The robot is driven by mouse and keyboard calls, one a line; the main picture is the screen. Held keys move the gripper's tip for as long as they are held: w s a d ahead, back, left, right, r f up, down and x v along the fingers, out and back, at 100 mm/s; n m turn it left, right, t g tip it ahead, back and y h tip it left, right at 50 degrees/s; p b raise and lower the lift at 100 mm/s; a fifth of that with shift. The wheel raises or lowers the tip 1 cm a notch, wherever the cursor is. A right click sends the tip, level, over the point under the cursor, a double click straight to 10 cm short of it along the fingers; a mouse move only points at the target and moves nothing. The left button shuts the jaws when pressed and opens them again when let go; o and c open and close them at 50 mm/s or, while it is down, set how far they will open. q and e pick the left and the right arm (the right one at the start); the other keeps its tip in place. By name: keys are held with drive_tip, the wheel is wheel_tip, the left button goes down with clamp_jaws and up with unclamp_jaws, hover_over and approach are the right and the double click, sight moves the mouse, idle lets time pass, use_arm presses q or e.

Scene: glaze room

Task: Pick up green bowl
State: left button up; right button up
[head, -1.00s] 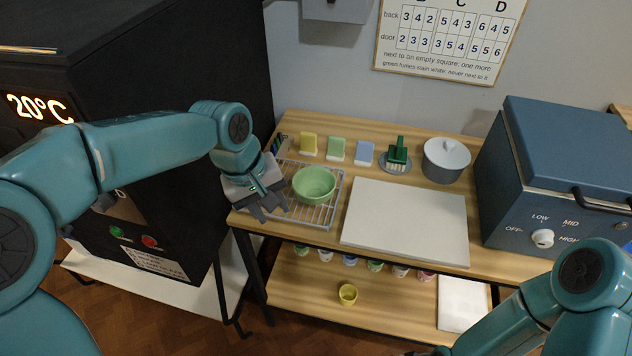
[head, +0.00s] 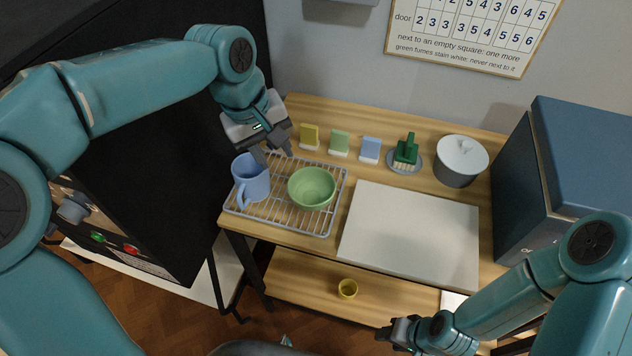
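The green bowl (head: 312,188) sits upright on the right part of a wire rack (head: 333,221) on the table. A blue mug (head: 251,178) stands on the rack just left of the bowl. My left gripper (head: 274,160) is above the back left of the rack, behind the mug and to the upper left of the bowl. Its fingers are apart with nothing between them, and it does not touch the bowl. My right gripper (head: 388,336) is low at the bottom of the view, in front of the table; I cannot tell its finger opening.
A white board (head: 410,232) lies right of the rack. Behind stand yellow (head: 309,136), green (head: 339,143) and blue (head: 370,149) sponges, a green brush (head: 406,149) and a lidded pot (head: 460,160). A blue kiln-like box (head: 570,170) is at right.

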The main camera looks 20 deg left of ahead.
sight(291, 194)
use_arm(q)
drive_tip(key=x, duration=0.5)
drive_tip(key=p+x, duration=0.1)
drive_tip(key=x, duration=0.5)
drive_tip(key=a+x, duration=0.1)
drive_tip(key=x, duration=0.4)
drive_tip(key=shift+f, duration=0.3)
drive_tip(key=shift+s+d+r, duration=0.1)
drive_tip(key=shift+s, duration=0.1)
use_arm(e)
drive_tip(key=shift+w+a+r, duration=0.1)
drive_tip(key=shift+w+r, duration=0.1)
drive_tip(key=shift+r, duration=0.6)
use_arm(q)
drive_tip(key=shift+w, duration=0.1)
clamp_jaws()
